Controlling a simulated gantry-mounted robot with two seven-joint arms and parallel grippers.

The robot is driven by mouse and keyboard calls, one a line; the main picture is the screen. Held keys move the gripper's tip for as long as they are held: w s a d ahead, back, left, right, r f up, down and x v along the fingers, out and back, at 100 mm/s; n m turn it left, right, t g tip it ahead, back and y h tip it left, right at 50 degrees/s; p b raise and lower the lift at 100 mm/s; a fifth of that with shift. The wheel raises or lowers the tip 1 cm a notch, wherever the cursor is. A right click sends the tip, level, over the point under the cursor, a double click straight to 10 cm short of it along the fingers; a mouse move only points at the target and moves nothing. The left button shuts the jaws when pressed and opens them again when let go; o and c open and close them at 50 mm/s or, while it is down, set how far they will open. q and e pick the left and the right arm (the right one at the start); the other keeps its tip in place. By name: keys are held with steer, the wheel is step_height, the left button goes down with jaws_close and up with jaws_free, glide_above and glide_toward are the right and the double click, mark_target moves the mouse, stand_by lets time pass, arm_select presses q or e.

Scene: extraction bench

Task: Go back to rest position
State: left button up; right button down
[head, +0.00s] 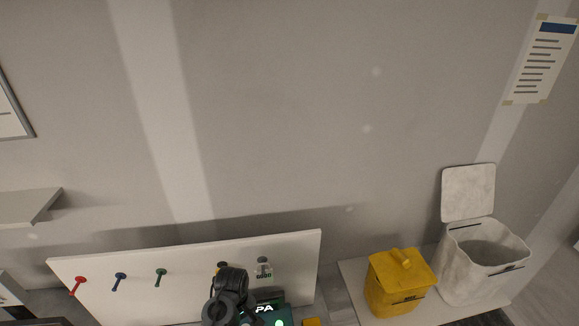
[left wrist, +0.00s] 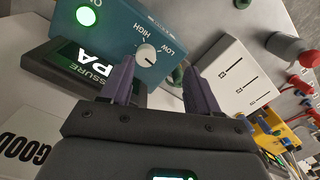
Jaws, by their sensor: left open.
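My left gripper (left wrist: 160,85) is open in the left wrist view, with its two purple-grey fingers apart and nothing between them. Its fingers point toward a teal box (left wrist: 110,45) with a white HIGH/LOW knob (left wrist: 146,53) and a lit green button. The knob appears just beyond the gap between the fingers, and I cannot tell the distance. In the head view a dark part of my arm shows at the bottom, beside the teal box (head: 282,314); the fingertips cannot be made out there. My right gripper is in neither view.
A white board (head: 200,285) with coloured pegs stands behind my arm. A yellow lidded bin (head: 400,284) and an open white bin (head: 478,262) stand at right. The left wrist view shows a dark PA display (left wrist: 85,75) and a white panel (left wrist: 240,75) close to the fingers.

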arm_select(q)
steer(key=s+a+f+g, duration=0.1)
steer(key=s+a+f, duration=0.1)
steer(key=s+f, duration=0.7)
steer(key=s+a+f+g, duration=0.2)
steer(key=s+f, duration=0.2)
steer(key=s, duration=0.9)
steer(key=s+a+r+m+t+p, duration=0.1)
steer(key=s+r, duration=0.1)
steer(key=s, duration=0.3)
steer(key=s+a+r+m+t, duration=0.1)
steer(key=s+r+m, duration=0.1)
steer(key=s, duration=0.3)
steer(key=w+r+m+t, duration=0.1)
steer(key=r+m+t, duration=0.1)
steer(key=r, duration=0.5)
steer(key=w+d+r+m+t, duration=0.1)
steer(key=w+r+m+t, duration=0.1)
steer(key=r+m, duration=0.3)
step_height(320, 180, up, 3)
steer(key=shift+w+d+r+t, duration=0.1)
steer(key=shift+w+d+t, duration=0.05)
steer(key=shift+t, duration=0.45)
